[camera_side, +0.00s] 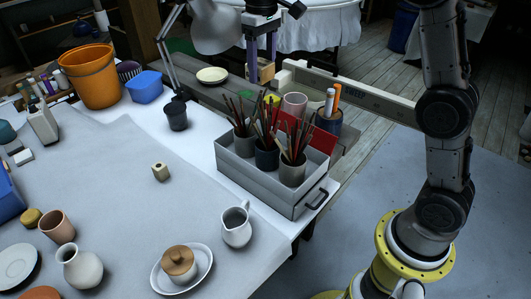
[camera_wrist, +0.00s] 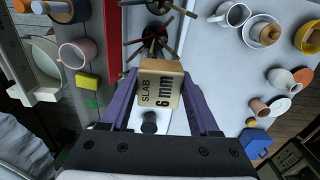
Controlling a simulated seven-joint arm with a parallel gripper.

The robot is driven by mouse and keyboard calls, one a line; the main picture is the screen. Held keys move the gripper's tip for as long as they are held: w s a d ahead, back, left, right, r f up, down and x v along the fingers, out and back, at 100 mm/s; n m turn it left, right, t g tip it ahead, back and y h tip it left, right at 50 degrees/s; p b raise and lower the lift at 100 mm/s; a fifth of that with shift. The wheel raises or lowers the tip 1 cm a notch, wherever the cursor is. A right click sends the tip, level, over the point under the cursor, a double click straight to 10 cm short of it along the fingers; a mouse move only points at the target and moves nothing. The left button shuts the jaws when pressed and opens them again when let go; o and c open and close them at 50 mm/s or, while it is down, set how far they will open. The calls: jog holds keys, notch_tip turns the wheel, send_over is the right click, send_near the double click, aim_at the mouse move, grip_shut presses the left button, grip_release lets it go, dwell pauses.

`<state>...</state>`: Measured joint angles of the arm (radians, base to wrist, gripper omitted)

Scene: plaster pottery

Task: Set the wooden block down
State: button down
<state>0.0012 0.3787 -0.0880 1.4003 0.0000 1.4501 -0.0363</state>
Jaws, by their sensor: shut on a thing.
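The wooden block (camera_side: 262,72) is pale wood, and the wrist view shows its face marked "SLAB 6 mm" (camera_wrist: 160,88). My gripper (camera_side: 261,55) has purple fingers and is shut on the block, one finger on each side. In the side view the block hangs behind the grey toolbox, near the pink cup; I cannot tell its exact height. In the wrist view it hides part of the surface beneath.
The grey toolbox (camera_side: 263,188) holds pots of brushes. A pink cup (camera_side: 295,104) and a blue pot of tools (camera_side: 328,122) stand behind it. A white pitcher (camera_side: 236,225) stands in front. A black cup (camera_side: 176,115) is to the left. The cloth-covered table middle is largely clear.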

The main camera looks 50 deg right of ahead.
jog(key=shift+s+f, duration=0.45)
jog(key=shift+f, duration=0.05)
jog(key=shift+w+a+r, duration=0.1)
jog(key=shift+w+r, duration=0.25)
jog(key=shift+w, duration=0.35)
jog(key=shift+w+r, duration=0.35)
jog(key=shift+w, duration=0.3)
jog(key=w+a+f+n, duration=0.1)
jog(key=w+a+f, duration=0.1)
jog(key=w+f, duration=0.3)
jog(key=w+a+f+n, duration=0.2)
jog(key=w+a, duration=0.1)
jog(key=w, duration=0.5)
jog(key=w+a+f+n, duration=0.1)
jog(key=w+a+f, duration=0.15)
jog(key=f, duration=0.55)
jog(key=w+a+f, duration=0.1)
jog(key=a+f, duration=0.3)
jog(key=f, duration=0.4)
jog(key=d, duration=1.7)
notch_tip(320, 180, down, 8)
jog(key=shift+d+r, duration=0.15)
jog(key=shift+r, duration=0.05)
jog(key=shift+f, duration=2.2)
